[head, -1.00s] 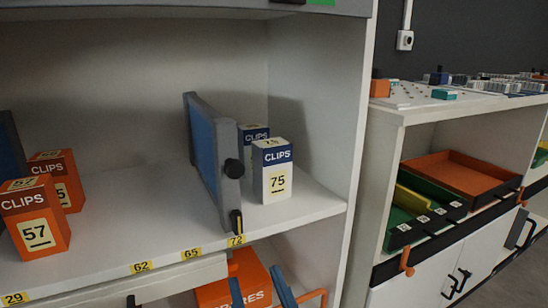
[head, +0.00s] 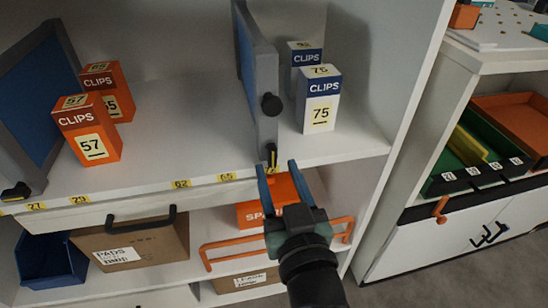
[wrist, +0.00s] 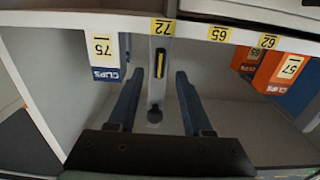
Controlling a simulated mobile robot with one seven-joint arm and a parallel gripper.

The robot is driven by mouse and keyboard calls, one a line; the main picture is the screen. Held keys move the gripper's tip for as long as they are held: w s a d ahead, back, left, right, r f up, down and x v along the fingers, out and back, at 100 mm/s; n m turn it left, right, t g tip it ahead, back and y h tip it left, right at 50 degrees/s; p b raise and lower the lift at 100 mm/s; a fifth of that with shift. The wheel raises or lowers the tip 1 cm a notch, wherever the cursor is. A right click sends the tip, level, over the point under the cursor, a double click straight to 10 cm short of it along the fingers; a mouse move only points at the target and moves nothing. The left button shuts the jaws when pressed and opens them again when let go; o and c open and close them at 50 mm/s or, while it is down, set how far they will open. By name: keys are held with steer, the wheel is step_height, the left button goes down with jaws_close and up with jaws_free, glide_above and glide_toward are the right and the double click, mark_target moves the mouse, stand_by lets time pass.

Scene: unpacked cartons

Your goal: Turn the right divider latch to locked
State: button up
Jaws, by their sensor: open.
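The right divider (head: 262,85) is a blue panel with a grey frame standing on the white shelf. Its latch (head: 272,157), black with a yellow stripe, sits low on the front end and points up and down. In the wrist view the latch (wrist: 160,64) lies lengthwise along the grey frame end, near the 72 label. A round black knob (head: 271,104) is higher on the same end. My gripper (head: 278,167) is open and empty, just in front of the latch. In the wrist view its blue fingers (wrist: 159,75) lie either side of the latch, apparently apart from it.
Blue-and-white CLIPS boxes (head: 320,100) stand close right of the divider; orange CLIPS boxes (head: 88,132) stand left. The left divider's latch (head: 16,192) lies sideways. Below are an orange bin (head: 252,215), an orange rail (head: 225,250) and a carton (head: 130,245).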

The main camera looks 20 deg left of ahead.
mark_target(273, 158)
steer(key=shift+x, duration=2)
steer(key=shift+c, duration=0.3)
jaws_close()
